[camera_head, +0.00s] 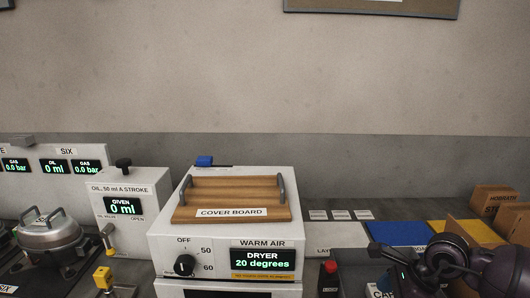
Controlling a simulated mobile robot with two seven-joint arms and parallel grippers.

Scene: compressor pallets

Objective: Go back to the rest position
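My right arm comes in at the lower right corner, dark and rounded. Its gripper (385,257) appears as a dark shape pointing left over the counter, and I cannot make out whether its fingers are apart. No held object can be made out there. My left gripper is not in view.
A white dryer (170,247) reading 20 degrees stands in the middle, with a wooden cover board (232,192) on top. Left of it are an oil dispenser (150,190) and a silver compressor (48,232). Blue (398,233) and yellow (475,232) areas and cardboard boxes (492,200) lie right.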

